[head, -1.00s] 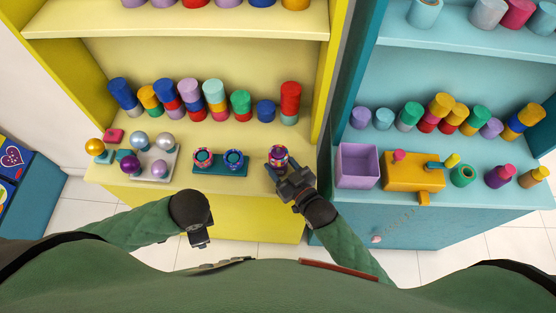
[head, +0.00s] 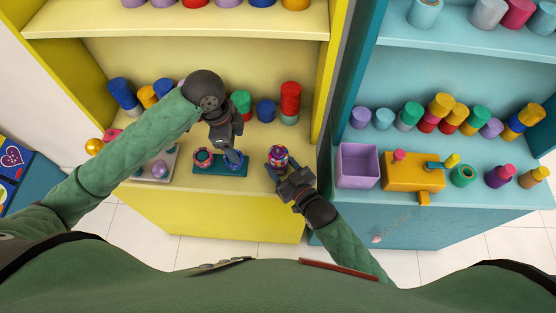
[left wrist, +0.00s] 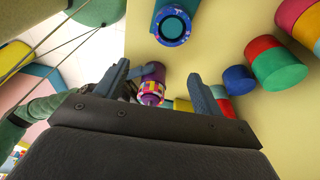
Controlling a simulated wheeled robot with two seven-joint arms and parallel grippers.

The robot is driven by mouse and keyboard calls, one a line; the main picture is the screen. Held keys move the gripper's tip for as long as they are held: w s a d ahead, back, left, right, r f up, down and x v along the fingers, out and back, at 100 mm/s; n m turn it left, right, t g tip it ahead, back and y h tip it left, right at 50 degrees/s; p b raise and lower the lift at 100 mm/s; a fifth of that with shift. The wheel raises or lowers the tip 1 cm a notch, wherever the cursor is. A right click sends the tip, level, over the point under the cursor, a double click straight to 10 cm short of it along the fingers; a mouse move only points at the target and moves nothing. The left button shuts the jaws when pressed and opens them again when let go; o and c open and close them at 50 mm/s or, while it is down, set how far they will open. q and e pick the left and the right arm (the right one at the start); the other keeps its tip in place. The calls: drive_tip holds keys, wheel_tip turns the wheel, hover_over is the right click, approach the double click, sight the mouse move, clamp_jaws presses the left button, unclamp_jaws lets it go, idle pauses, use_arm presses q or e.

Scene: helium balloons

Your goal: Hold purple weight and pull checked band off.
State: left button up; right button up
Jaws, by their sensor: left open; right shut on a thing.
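The purple weight (head: 278,160) stands at the front right of the yellow shelf, with a multicoloured checked band around it. In the left wrist view the checked band (left wrist: 151,93) shows below a plain purple part of the weight (left wrist: 154,71). My right gripper (head: 283,170) is shut on the purple weight from the near side; its fingers partly hide it. My left gripper (head: 231,152) is open and empty, left of the weight, above the teal tray. In the left wrist view the weight lies between its open fingers (left wrist: 158,72), some distance beyond them.
The teal tray (head: 211,171) holds a red-banded weight (head: 204,158) and a blue-banded weight (left wrist: 173,25). Stacked coloured cylinders (head: 290,97) stand behind on the yellow shelf. A purple box (head: 357,169) and an orange block (head: 413,178) stand on the blue shelf to the right.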

sight(277, 149)
use_arm(q)
drive_tip(key=d+h, duration=0.1)
drive_tip(key=d, duration=0.1)
drive_tip(key=d+h, duration=0.2)
drive_tip(key=d, duration=0.1)
drive_tip(key=d+h, duration=0.1)
drive_tip(key=d, duration=0.1)
drive_tip(key=shift+w+d+f+m, duration=0.2)
drive_tip(key=shift+w+f+m, duration=0.05)
drive_tip(key=shift+w+m, duration=0.05)
drive_tip(key=shift+x, duration=3.45)
drive_tip(key=shift+w+d+r, duration=0.1)
drive_tip(key=shift+r, duration=0.05)
drive_tip(key=shift+c, duration=0.5)
drive_tip(key=c, duration=0.3)
drive_tip(key=shift+c, duration=0.7)
drive_tip(key=c, duration=0.3)
drive_tip(key=shift+r, duration=1.05)
drive_tip(key=shift+r, duration=4.65)
